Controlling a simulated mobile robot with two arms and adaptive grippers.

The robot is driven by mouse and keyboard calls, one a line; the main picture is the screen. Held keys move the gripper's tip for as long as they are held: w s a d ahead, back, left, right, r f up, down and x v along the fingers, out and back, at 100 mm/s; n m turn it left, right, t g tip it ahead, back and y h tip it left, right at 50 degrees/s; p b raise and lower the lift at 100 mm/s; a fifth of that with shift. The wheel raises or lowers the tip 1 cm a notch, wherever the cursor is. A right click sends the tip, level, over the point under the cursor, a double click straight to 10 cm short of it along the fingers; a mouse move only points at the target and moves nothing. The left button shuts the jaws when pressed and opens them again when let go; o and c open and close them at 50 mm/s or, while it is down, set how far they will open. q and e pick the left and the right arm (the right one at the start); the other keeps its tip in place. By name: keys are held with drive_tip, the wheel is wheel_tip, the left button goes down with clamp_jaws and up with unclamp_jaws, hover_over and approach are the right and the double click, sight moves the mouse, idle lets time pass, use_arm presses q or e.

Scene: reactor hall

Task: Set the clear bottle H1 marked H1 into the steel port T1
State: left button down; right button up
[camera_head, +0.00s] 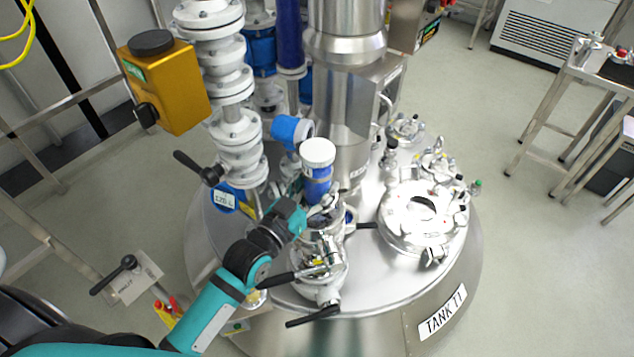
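A bottle with a white cap and blue-looking body (318,184), which I take for bottle H1, stands roughly upright above the steel fittings on the tank lid. No H1 mark is readable. My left gripper (308,203) reaches in from the left and appears shut around the bottle's lower body; its fingers are partly hidden. A steel port fitting (348,219) shows just below and beside the bottle, partly covered by the gripper. I cannot tell whether the bottle touches it. A label on the tank (442,311) reads TANK T1. My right gripper is not in view.
A round steel hatch (398,226) lies right of the port. White flanged piping (232,85) and a thick steel column (345,95) rise behind. Black-handled valves (318,290) stand in front. A yellow box (167,85) hangs at left.

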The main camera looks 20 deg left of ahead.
sight(310, 204)
use_arm(q)
drive_tip(key=shift+f, duration=0.15)
drive_tip(key=shift+f+b, duration=1)
drive_tip(key=shift+f, duration=0.6)
drive_tip(key=shift+p, duration=0.55)
idle(1.0)
drive_tip(key=shift+f+b, duration=0.35)
drive_tip(key=shift+f, duration=0.25)
idle(0.6)
